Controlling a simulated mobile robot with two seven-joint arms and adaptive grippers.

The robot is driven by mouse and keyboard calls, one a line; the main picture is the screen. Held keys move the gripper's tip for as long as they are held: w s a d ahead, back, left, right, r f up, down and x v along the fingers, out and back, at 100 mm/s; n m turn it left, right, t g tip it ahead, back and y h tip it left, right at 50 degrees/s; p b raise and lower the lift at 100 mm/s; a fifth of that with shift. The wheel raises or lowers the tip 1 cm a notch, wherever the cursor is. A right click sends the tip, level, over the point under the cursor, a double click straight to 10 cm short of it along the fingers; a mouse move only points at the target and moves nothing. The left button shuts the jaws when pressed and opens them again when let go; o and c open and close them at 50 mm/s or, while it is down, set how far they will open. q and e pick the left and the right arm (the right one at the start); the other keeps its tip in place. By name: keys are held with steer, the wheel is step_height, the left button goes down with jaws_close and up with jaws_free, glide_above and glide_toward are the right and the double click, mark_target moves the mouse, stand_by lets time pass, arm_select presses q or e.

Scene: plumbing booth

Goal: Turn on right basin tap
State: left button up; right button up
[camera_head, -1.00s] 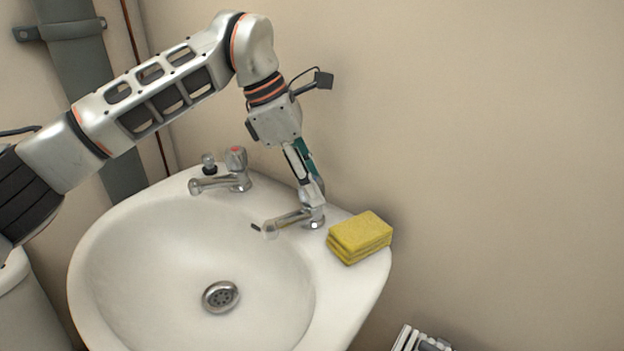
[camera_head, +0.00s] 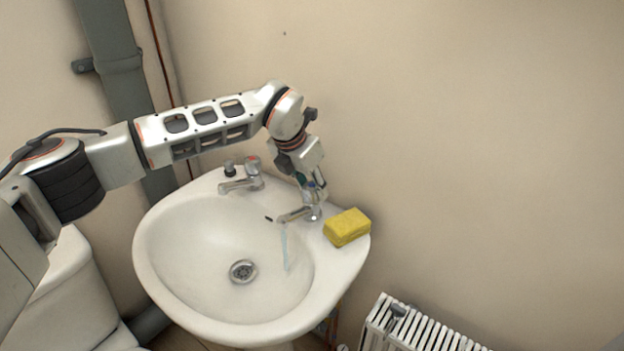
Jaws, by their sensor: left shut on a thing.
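The right basin tap (camera_head: 295,214) stands on the back right of the white basin (camera_head: 160,270), its spout pointing left over the bowl. A thin stream of water (camera_head: 285,248) runs from the spout into the bowl. My left gripper (camera_head: 314,193) reaches down from above and is shut on the head of this tap, which it mostly hides. The left tap (camera_head: 243,180), with a red mark on top, stands on the back rim with no water coming from it. My right gripper is not in view.
A yellow sponge (camera_head: 347,227) lies on the basin rim just right of the right tap. The wall is close behind the basin. A white radiator (camera_head: 420,329) is at the lower right, and a white toilet cistern (camera_head: 70,275) is at the left.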

arm_select(q)
steer(key=n+y+p, duration=0.1)
steer(key=n+p, duration=0.1)
steer(key=n, duration=0.1)
steer(key=shift+r+n+t, duration=0.15)
steer(key=shift+n+t, duration=0.25)
steer(key=n+y+p, duration=0.1)
steer(key=n, duration=0.1)
steer(key=shift+n, duration=0.3)
steer(key=n, duration=0.1)
steer(key=n+y, duration=0.1)
steer(key=shift+f+n, duration=0.2)
steer(key=shift+n, duration=0.1)
steer(key=n+y, duration=0.1)
steer(key=n, duration=0.2)
steer(key=shift+n+y, duration=0.3)
steer(key=o, duration=1.1)
